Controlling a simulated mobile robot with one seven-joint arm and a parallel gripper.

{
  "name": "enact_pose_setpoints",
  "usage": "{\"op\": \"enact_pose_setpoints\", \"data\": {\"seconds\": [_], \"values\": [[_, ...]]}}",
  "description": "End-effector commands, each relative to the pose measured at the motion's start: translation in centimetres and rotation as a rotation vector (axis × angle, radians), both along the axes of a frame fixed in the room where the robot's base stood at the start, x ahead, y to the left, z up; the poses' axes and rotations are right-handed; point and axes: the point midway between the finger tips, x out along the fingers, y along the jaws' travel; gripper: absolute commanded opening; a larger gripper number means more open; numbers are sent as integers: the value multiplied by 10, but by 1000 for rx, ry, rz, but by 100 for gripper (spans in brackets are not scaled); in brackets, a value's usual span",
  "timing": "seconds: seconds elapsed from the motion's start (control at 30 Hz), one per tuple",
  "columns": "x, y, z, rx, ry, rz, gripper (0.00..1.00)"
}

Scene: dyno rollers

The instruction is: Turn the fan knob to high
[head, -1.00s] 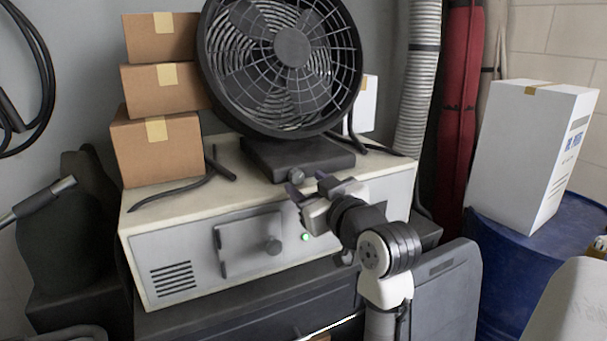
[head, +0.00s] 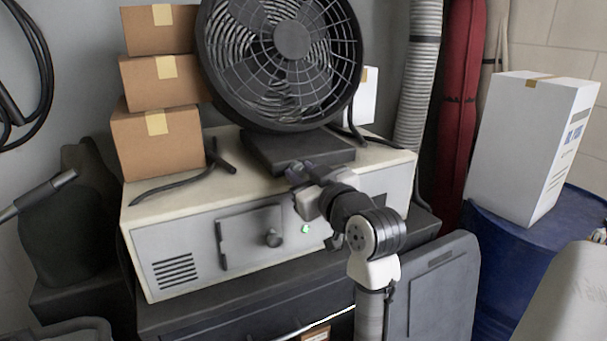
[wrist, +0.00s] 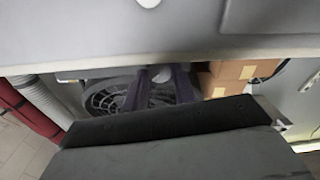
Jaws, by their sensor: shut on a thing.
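The black fan (head: 291,40) stands on its dark base (head: 262,150) on top of the cream and grey cabinet. Its knob is on the front of the base. In the head view my gripper (head: 299,172) is at the knob and hides it. In the wrist view, which looks upside down, the two dark fingers of my gripper (wrist: 164,88) are on either side of the small pale knob (wrist: 162,74). My gripper is shut on the knob. The knob's pointer and markings are too small to read.
The cabinet (head: 190,230) has another knob (head: 273,238) and a lit green light (head: 305,229) on its front. Stacked cardboard boxes (head: 155,150) stand left of the fan. A white box (head: 520,150) stands on a blue drum (head: 490,240) at right.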

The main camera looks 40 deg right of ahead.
Motion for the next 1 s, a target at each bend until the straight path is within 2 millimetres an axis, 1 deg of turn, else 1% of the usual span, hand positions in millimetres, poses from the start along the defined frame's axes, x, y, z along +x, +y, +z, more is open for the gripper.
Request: {"op": "enact_pose_setpoints", "data": {"seconds": [0.33,0.43,0.7,0.73,0.87,0.9,1.0], "values": [[0,0,2,332,-80,2,4],[0,0,1,373,-90,1,4],[-1,-1,0,375,-91,0,4],[-1,-1,0,375,-91,0,30],[0,-1,0,375,-91,0,47],[0,-1,0,374,-91,0,49],[0,-1,0,375,-90,0,49]]}}
